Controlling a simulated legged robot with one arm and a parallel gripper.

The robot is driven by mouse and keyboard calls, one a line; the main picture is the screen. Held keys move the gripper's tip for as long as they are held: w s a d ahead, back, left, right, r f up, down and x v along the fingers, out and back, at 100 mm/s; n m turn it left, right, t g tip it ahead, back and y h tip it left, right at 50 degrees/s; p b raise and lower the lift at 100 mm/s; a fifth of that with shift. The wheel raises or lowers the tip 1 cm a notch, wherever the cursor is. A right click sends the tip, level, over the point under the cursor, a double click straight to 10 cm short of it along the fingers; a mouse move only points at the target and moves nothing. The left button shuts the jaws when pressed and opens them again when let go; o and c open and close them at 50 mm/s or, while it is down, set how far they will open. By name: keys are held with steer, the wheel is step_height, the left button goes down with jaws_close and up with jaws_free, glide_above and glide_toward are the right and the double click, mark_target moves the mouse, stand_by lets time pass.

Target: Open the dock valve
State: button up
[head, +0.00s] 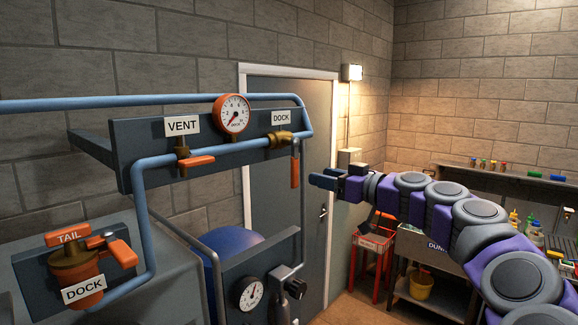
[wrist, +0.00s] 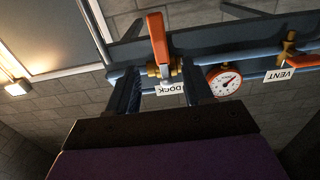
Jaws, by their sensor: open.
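The dock valve has a brass body (head: 280,139) on the blue pipe under a white DOCK label (head: 281,117). Its orange handle (head: 295,170) hangs straight down. My gripper (head: 318,181) is open, just right of the handle in the head view and apart from it there. In the wrist view my gripper (wrist: 161,74) has its two dark fingers spread, with the orange handle (wrist: 157,38) and brass body (wrist: 160,71) showing between and beyond the fingertips. The picture there is inverted. Nothing is held.
A vent valve with an orange handle (head: 197,161) and a pressure gauge (head: 233,114) sit left on the same panel. A TAIL valve (head: 75,265), also labelled DOCK, is lower left. A grey door (head: 290,100) stands behind. A lower gauge panel (head: 250,293) is beneath.

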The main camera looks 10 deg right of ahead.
mark_target(297, 170)
steer(key=p+x, duration=0.2)
steer(key=x, duration=0.8)
steer(key=shift+w, duration=0.25)
steer(key=shift+p+x, duration=0.4)
steer(key=shift+x, duration=0.5)
steer(key=shift+s+a, duration=0.1)
steer(key=shift+c, duration=0.3)
jaws_close()
